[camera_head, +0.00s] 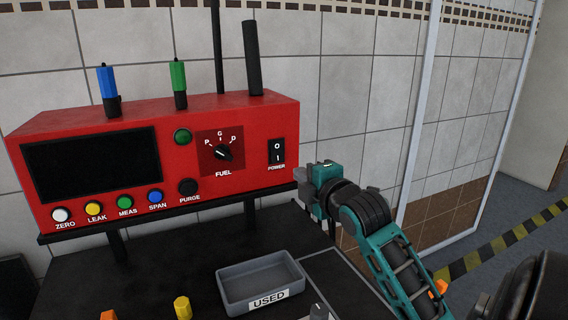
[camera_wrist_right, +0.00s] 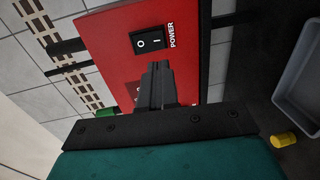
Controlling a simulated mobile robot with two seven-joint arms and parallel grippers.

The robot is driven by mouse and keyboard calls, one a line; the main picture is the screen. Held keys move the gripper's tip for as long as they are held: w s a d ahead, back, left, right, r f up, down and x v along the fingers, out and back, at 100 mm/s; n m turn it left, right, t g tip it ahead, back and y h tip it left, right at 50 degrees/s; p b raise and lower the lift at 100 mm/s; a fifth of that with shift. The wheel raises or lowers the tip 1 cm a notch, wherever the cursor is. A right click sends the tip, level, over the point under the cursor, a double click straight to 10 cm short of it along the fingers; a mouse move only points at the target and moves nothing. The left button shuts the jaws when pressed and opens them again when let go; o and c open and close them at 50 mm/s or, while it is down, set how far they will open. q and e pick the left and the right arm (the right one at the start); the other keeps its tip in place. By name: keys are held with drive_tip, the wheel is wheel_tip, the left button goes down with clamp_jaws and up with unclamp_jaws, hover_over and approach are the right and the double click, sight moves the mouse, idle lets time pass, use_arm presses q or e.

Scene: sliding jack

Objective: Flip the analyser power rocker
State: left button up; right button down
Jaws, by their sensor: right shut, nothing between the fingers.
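The red analyser (camera_head: 100,160) stands on a dark shelf by the tiled wall. Its black power rocker (camera_head: 277,151), marked O above I, is at the right end of the front panel, above the word POWER. In the right wrist view the rocker (camera_wrist_right: 149,41) lies just beyond my fingertips. My right gripper (camera_head: 304,184) is right of and below the rocker, near the panel's right edge. Its fingers (camera_wrist_right: 157,68) are shut and empty, pointing toward the panel. I cannot tell whether they touch it. My left gripper is not in view.
A FUEL knob (camera_head: 222,153) is left of the rocker, with several coloured buttons further left. A grey tray (camera_head: 228,296) labelled USED lies on the dark bench below. A yellow piece (camera_head: 182,307) stands left of it. Tall dark rods (camera_head: 253,60) rise behind the analyser.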

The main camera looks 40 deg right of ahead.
sight(279, 160)
drive_tip(key=x, duration=1)
drive_tip(key=shift+a, duration=0.1)
drive_tip(key=shift+w+f, duration=0.1)
drive_tip(key=shift+f, duration=0.05)
drive_tip(key=shift+w, duration=0.1)
